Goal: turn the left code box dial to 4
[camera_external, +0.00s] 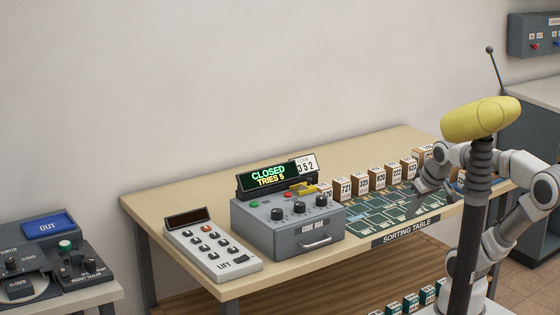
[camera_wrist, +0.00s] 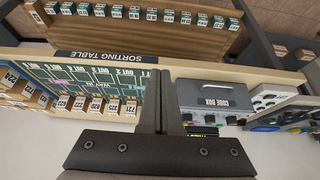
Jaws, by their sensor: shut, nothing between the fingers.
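The code box (camera_external: 290,228) is a grey box on the left part of the sorting table. Three black dials stand on its top; the left dial (camera_external: 277,214) is nearest the lift keypad, and its setting is too small to read. The display (camera_external: 269,177) behind reads "CLOSED TRIES 5", and a card (camera_external: 305,165) beside it reads "352". The code box also shows in the wrist view (camera_wrist: 214,97), upside down. My gripper (camera_external: 417,208) is shut and empty above the right part of the sorting table, apart from the code box. Its fingers show in the wrist view (camera_wrist: 157,75).
The lift keypad (camera_external: 212,248) lies left of the code box. Several numbered boxes (camera_external: 361,184) stand in a row behind the green sorting mat (camera_external: 385,212). Left, another table holds a blue OUT tray (camera_external: 48,226) and machines. A shelf below holds small boxes.

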